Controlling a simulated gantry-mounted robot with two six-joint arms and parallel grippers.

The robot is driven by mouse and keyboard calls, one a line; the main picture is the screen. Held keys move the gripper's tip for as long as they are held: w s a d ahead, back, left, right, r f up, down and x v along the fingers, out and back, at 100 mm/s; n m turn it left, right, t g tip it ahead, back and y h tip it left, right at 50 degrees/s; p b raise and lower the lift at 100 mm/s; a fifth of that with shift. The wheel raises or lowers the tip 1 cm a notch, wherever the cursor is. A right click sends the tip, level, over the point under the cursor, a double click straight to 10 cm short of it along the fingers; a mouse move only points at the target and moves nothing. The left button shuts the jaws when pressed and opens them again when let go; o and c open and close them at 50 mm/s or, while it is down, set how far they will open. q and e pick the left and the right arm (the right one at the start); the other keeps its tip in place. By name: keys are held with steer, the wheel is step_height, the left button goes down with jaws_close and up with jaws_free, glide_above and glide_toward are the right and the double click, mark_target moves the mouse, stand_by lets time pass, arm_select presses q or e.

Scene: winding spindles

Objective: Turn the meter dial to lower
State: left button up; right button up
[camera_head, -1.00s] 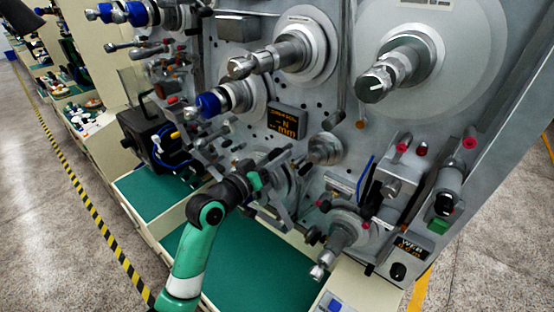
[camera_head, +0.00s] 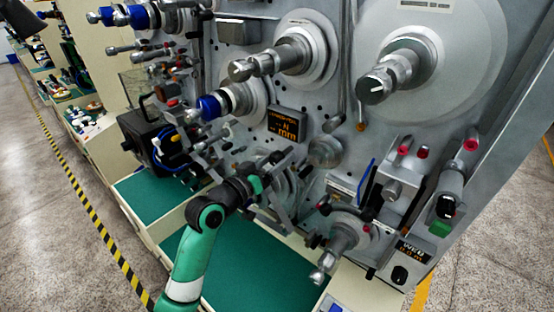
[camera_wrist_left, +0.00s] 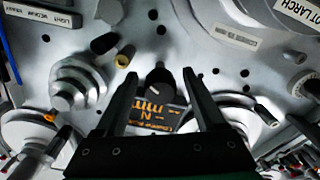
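The meter display (camera_head: 287,123) is a black box with orange characters, including "mm", on the grey machine panel. In the left wrist view the display (camera_wrist_left: 155,115) appears upside down. The meter dial (camera_wrist_left: 159,88) is a black round knob with a white pointer mark, beside the display. My left gripper (camera_wrist_left: 160,78) is open, with one black finger on each side of the dial in that view. Gaps show between the fingers and the dial. In the head view my left gripper (camera_head: 277,165) is just below the display, among machine parts. My right gripper is not in view.
A second display (camera_head: 412,250) with a black knob (camera_head: 399,274) is at the lower right of the panel. Spindles (camera_head: 262,62) and rollers stick out around the gripper. A green work surface (camera_head: 255,280) lies below the arm.

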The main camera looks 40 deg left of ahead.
arm_select(q)
steer(key=shift+s, duration=0.1)
steer(key=s, duration=0.6)
steer(key=shift+d, duration=0.25)
steer(key=p, duration=0.3)
glide_toward(273, 162)
